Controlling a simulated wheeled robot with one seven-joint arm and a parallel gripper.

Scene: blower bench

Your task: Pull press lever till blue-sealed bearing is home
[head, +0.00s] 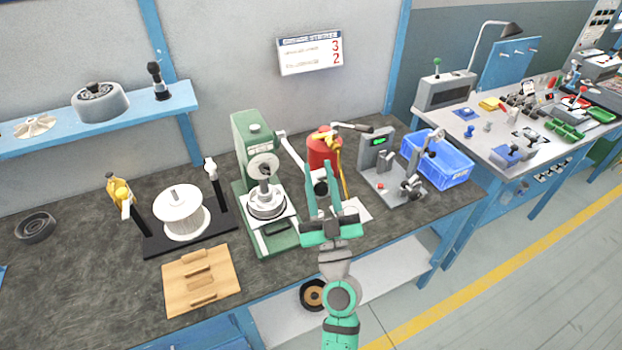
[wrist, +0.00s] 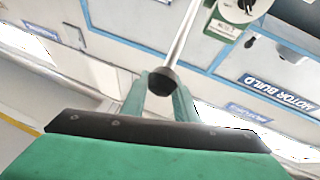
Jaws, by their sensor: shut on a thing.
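The green arbor press (head: 246,150) stands on the dark bench. Its lever (head: 291,152) slopes down and right from the press head to a black knob (head: 320,187). My gripper (head: 319,172) is shut on the knob. In the wrist view the silver lever rod (wrist: 184,38) ends in the black knob (wrist: 162,82) between my two teal fingers (wrist: 160,96). Under the press ram (head: 264,172) sits a round silver and dark stack (head: 266,203). I cannot make out a blue seal or how far the bearing is seated.
A red container (head: 322,146) stands close behind the lever. A grey test fixture (head: 378,158) and a blue bin (head: 447,160) are to the right. A white spool (head: 181,212) and a wooden block (head: 201,279) are to the left. A wall sign (head: 310,54) shows 3 and 2.

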